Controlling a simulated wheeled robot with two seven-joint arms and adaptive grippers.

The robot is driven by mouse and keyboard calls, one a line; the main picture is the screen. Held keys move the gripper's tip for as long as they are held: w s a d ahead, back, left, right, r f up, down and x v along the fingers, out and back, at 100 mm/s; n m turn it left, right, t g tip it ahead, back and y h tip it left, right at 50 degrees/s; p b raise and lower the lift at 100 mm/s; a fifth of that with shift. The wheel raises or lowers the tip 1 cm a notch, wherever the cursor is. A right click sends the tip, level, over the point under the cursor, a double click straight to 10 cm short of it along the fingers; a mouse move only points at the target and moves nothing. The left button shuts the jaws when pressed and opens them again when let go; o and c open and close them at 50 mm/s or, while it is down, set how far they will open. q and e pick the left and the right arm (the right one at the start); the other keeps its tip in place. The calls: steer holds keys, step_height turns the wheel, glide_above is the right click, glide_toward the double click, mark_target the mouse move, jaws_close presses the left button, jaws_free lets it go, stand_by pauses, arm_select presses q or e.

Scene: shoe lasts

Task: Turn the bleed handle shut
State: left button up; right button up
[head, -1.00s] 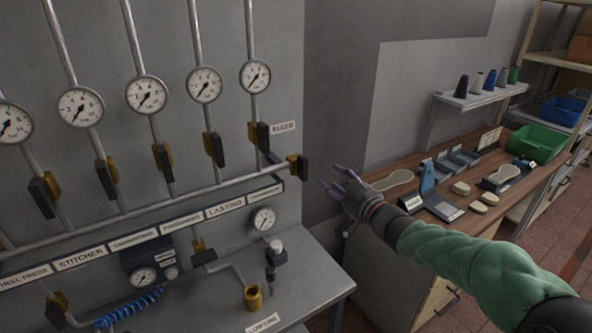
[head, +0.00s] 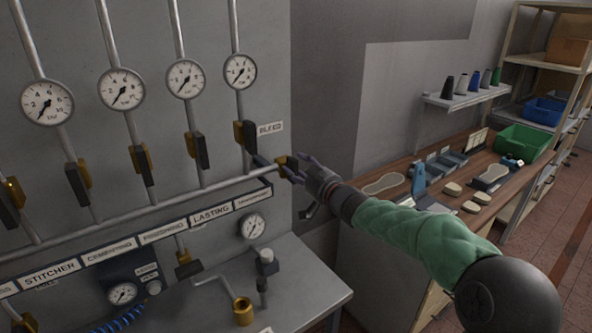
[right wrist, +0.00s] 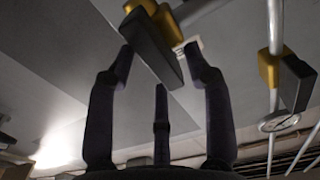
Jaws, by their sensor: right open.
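The bleed handle (head: 293,172) is a dark lever on a brass valve (head: 281,161) at the right end of the horizontal pipe, below the BLEED label (head: 270,128). In the right wrist view the handle (right wrist: 152,48) lies slanted between the fingertips, with its brass body behind it. My right gripper (head: 298,168) is open, its fingers reaching around the handle from the right; I cannot tell whether they touch it. In the right wrist view the gripper (right wrist: 163,65) shows its fingers spread on both sides of the handle. My left gripper is not in view.
Vertical pipes with gauges (head: 240,71) and dark-handled valves (head: 195,150) stand left of the bleed valve. A label rail (head: 150,240) runs below the pipe. A grey bench (head: 310,290) lies beneath. A wooden workbench (head: 400,225) with tools stands right.

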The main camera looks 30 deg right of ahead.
steer(key=shift+w, duration=0.65)
jaws_close()
